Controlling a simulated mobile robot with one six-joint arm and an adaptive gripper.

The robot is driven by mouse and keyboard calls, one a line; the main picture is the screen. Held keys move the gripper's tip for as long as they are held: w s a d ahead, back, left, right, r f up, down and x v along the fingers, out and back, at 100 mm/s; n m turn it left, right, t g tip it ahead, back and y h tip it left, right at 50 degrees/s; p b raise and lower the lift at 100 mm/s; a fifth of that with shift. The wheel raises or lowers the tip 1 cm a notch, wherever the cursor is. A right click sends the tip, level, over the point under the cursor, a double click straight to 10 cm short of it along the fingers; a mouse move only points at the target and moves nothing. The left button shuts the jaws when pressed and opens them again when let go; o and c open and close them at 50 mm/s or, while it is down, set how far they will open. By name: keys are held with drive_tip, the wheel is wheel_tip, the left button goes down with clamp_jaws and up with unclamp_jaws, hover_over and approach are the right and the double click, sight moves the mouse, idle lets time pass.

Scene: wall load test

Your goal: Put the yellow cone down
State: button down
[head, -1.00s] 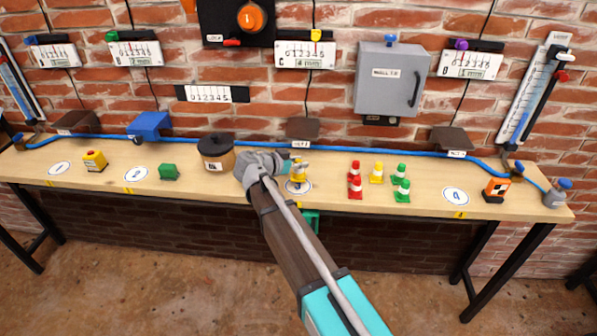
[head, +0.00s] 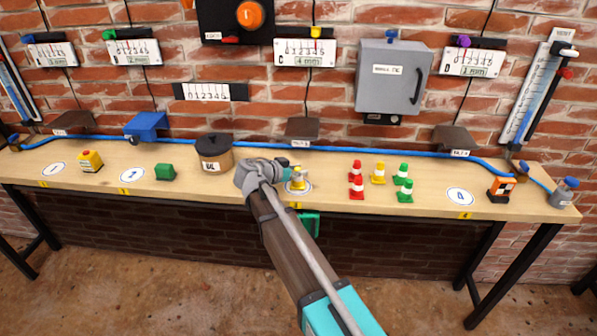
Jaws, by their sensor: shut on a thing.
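A yellow cone (head: 299,182) is at a white marker disc (head: 306,187) near the middle of the bench (head: 420,197). My gripper (head: 289,171) reaches it from the left and is shut on it, hiding part of it. The cone looks upright. I cannot tell whether its base touches the disc.
A dark-lidded pot (head: 214,155) stands close left of my gripper. A green block (head: 165,172) and a yellow box with a red top (head: 90,161) stand farther left. An orange-and-black block (head: 501,189) stands at right. A blue hose (head: 370,153) runs along the back.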

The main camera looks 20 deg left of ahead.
drive_tip(key=shift+f, duration=0.15)
drive_tip(key=shift+c, duration=2.2)
unclamp_jaws()
drive_tip(key=shift+r, duration=0.25)
drive_tip(key=shift+s+a+r, duration=0.1)
drive_tip(key=shift+s+a, duration=0.1)
drive_tip(key=shift+s, duration=0.1)
drive_tip(key=p+v, duration=0.4)
drive_tip(key=v, duration=0.7)
drive_tip(key=shift+p, duration=0.3)
drive_tip(key=shift+s, duration=0.1)
